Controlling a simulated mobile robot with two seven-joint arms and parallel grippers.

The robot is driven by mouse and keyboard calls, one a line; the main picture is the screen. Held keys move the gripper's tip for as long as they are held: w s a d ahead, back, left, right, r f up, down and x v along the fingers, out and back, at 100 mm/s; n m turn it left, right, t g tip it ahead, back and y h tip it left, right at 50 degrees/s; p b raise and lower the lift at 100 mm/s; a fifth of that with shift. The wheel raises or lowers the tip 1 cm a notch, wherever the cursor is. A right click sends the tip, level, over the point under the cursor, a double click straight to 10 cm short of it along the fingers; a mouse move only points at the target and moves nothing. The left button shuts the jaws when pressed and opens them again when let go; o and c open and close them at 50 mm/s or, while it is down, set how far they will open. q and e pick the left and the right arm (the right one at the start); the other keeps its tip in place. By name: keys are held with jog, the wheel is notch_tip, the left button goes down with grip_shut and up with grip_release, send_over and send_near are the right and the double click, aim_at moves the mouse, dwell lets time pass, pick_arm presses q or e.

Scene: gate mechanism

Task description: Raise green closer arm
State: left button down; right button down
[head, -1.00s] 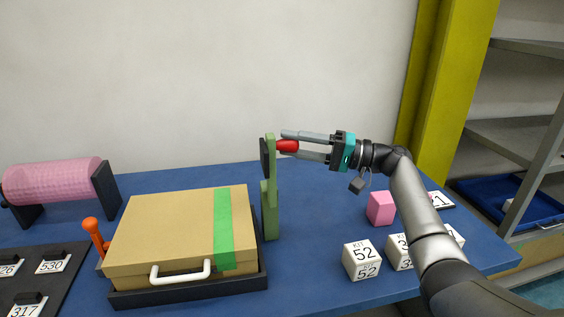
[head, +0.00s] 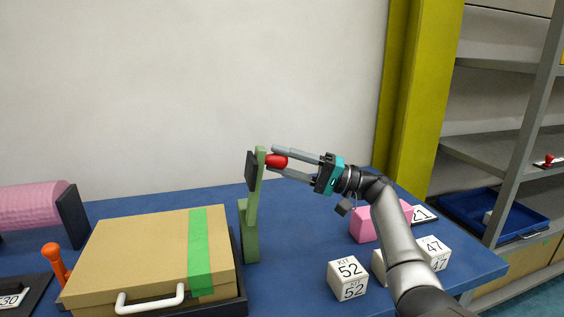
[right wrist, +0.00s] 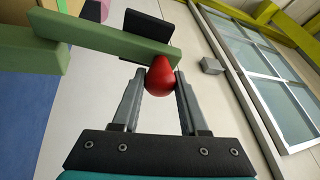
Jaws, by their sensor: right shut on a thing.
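The green closer arm (head: 256,190) stands nearly upright on its green post (head: 250,238), just right of the tan case. It carries a dark pad (head: 251,171) on its left side and a red knob (head: 277,161) on its right near the top. My right gripper (head: 272,160) is shut on the red knob, coming from the right. In the right wrist view the red knob (right wrist: 160,77) sits between the two fingertips, with the green arm (right wrist: 120,43) just beyond it. My left gripper is not in view.
The tan case (head: 150,250) with a green strip and white handle lies on a dark tray. An orange lever (head: 55,262) and a pink roller (head: 35,207) are to the left. White number blocks (head: 348,278) and a pink block (head: 363,226) stand beneath my right arm.

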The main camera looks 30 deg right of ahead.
jog(key=c, duration=0.8)
grip_release()
jog(key=shift+c, duration=0.2)
jog(key=o, duration=0.4)
jog(key=shift+d, duration=0.1)
jog(key=shift+f, duration=0.1)
jog(key=shift+s+d, duration=0.15)
jog(key=shift+d, duration=0.05)
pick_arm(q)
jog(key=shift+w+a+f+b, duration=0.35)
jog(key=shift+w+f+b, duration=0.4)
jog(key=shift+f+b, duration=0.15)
pick_arm(e)
jog(key=v, duration=1.4)
jog(key=shift+s+d, duration=0.25)
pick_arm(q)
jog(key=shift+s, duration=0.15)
pick_arm(e)
jog(key=shift+f, duration=0.1)
